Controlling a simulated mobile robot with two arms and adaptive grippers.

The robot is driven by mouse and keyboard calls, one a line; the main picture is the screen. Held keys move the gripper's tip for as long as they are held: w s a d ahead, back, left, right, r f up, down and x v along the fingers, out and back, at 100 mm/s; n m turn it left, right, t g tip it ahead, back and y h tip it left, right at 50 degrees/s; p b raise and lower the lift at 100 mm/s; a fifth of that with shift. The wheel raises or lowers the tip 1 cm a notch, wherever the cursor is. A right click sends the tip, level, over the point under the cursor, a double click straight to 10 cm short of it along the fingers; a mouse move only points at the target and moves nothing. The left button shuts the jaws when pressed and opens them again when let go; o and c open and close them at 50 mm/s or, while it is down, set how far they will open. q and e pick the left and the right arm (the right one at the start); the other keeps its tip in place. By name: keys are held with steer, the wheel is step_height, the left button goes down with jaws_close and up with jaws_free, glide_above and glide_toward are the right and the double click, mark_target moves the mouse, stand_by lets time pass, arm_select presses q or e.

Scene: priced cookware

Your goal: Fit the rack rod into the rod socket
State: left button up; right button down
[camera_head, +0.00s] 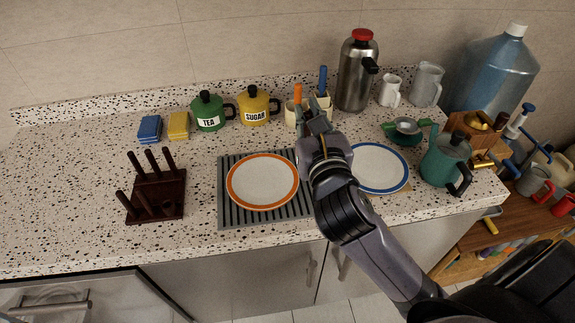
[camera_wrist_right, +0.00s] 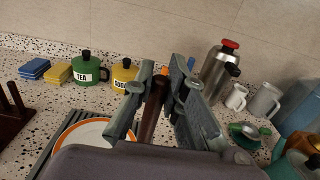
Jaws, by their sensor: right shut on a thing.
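The dark wooden rack (camera_head: 178,190) stands on the left of the counter with several upright rods. A short ring-like stub at its front right corner looks like the rod socket (camera_head: 168,207). My right gripper (camera_head: 314,118) is above the back of the counter, right of the orange-rimmed plate and well apart from the rack. In the right wrist view its fingers are shut on a dark brown rod, the rack rod (camera_wrist_right: 150,112), which stands roughly upright between them. The rod's lower end is hidden by my gripper. My left gripper is not in view.
An orange-rimmed plate (camera_head: 262,181) on a ribbed grey mat (camera_head: 232,213) lies between gripper and rack. A blue-rimmed plate (camera_head: 377,168) is on the right. Green tea (camera_head: 209,111) and yellow sugar (camera_head: 254,106) pots and a steel flask (camera_head: 355,75) stand behind.

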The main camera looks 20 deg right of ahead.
steer(key=shift+w+d, duration=0.1)
steer(key=shift+d, duration=0.25)
steer(key=f+b, duration=0.3)
steer(key=f, duration=0.1)
steer(key=a+f+b, duration=0.1)
steer(key=f+b, duration=0.1)
steer(key=shift+f+b, duration=0.3)
steer(key=shift+f, duration=0.05)
steer(key=f+b, duration=0.1)
steer(key=f, duration=0.3)
steer(key=f+b, duration=0.1)
steer(key=f, duration=0.3)
steer(key=f+b, duration=0.1)
steer(key=f, duration=0.3)
steer(key=shift+d+f, duration=0.25)
steer(key=shift+f, duration=0.1)
